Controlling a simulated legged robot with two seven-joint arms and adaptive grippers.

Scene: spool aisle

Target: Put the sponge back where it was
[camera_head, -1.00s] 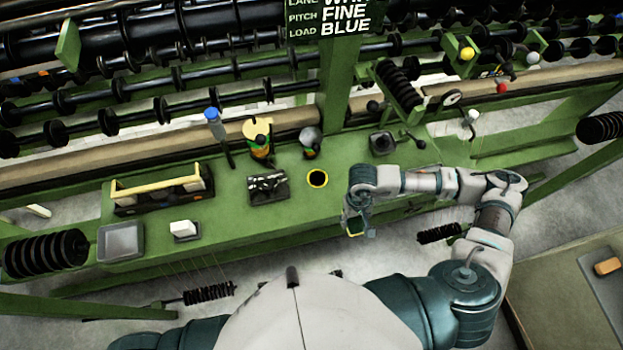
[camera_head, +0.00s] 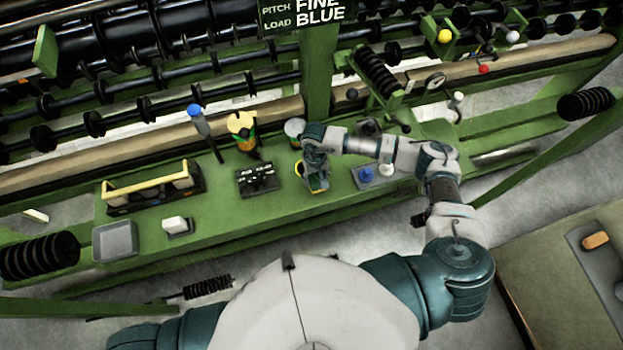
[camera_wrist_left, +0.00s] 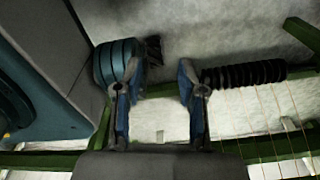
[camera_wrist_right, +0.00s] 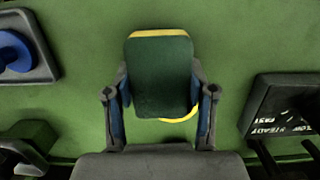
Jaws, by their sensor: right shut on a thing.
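The sponge (camera_wrist_right: 160,78), dark green on its broad face with a yellow edge, is between the fingers of my right gripper (camera_wrist_right: 160,108), which is shut on it. In the head view this gripper (camera_head: 315,182) is over the front part of the green bench, and the sponge shows only as a small bit of yellow and dark. A yellow ring (camera_wrist_right: 181,116) shows partly from behind the sponge; whether the sponge touches the bench is unclear. My left gripper (camera_wrist_left: 158,100) is open and empty, in its wrist view only.
A dark box with lettering (camera_head: 257,179) is left of my right gripper, and a tray with a blue knob (camera_head: 367,174) is right. A white block (camera_head: 175,223) and a grey tray (camera_head: 115,240) sit farther left. Bare green bench lies between.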

